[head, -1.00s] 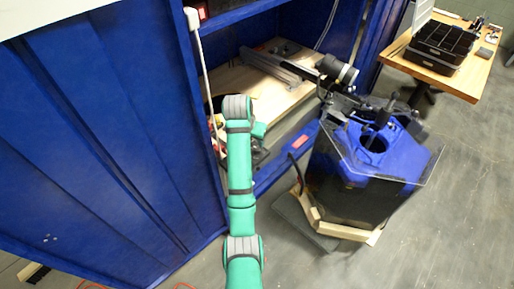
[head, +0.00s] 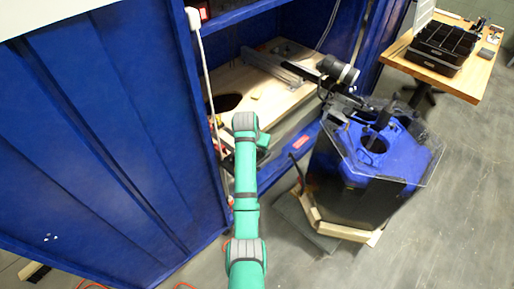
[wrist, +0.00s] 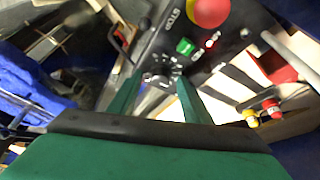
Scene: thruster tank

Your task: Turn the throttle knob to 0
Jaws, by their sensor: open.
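The throttle knob (wrist: 160,79) is a small dark dial on a black control panel (wrist: 228,42) in the wrist view. It shows just beyond and between the tips of my gripper (wrist: 155,88), whose two green fingers are open and apart. I cannot tell whether either finger touches the knob. The knob's pointer and scale are too blurred to read. In the head view the panel and gripper are hidden behind my arm.
On the panel are a red round stop button (wrist: 208,10) and a green button (wrist: 185,46). A blue cabinet (head: 110,150) stands at left, and a blue and black tank (head: 365,165) stands at right. A workbench with a black tray (head: 440,48) is at the far right.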

